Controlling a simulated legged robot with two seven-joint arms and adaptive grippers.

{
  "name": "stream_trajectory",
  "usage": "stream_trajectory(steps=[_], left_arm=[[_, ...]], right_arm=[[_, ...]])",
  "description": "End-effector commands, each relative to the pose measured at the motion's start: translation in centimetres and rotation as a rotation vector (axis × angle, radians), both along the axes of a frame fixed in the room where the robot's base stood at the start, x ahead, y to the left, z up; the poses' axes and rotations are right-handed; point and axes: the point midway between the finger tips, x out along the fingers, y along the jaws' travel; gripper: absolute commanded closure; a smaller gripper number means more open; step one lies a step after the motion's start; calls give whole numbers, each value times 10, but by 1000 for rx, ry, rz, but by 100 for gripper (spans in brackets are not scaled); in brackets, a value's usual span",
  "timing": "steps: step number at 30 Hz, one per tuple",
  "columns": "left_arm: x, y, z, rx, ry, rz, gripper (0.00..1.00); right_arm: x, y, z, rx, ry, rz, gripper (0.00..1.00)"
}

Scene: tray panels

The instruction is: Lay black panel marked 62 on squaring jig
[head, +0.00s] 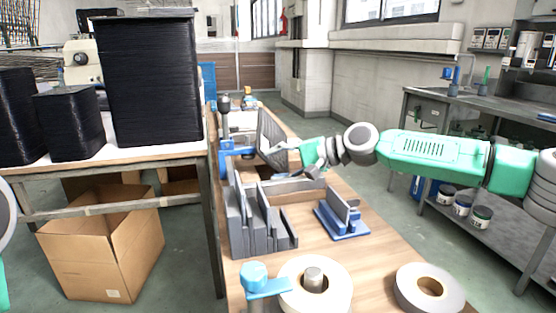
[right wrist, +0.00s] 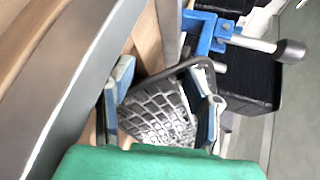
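A dark panel with a gridded face (head: 271,138) stands tilted near the far part of the bench; no number is readable on it. Its grid also shows in the right wrist view (right wrist: 158,120). My right gripper (head: 303,152) is at the panel's right side. In the right wrist view its two fingers (right wrist: 163,95) stand wide apart, with the panel's grid between them; contact is unclear. A blue-based fixture with grey upright plates (head: 343,222), which may be the squaring jig, sits on the bench nearer me. My left gripper is out of view.
A grey stepped block (head: 255,225) stands left of the blue fixture. Tape rolls (head: 430,288) and a blue-topped post (head: 256,275) are in front. A blue clamp (head: 232,150) is beside the panel. Black stacks (head: 150,80) fill the left table.

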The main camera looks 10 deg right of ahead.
Motion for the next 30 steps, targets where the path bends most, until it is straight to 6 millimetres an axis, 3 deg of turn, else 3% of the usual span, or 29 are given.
stream_trajectory(steps=[8,22,30], left_arm=[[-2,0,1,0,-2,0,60],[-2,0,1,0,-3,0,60],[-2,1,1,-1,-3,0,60]], right_arm=[[-2,-7,7,5,-7,-4,56],[-33,-57,26,2,-5,-3,56],[-38,-64,29,1,-3,0,56]])
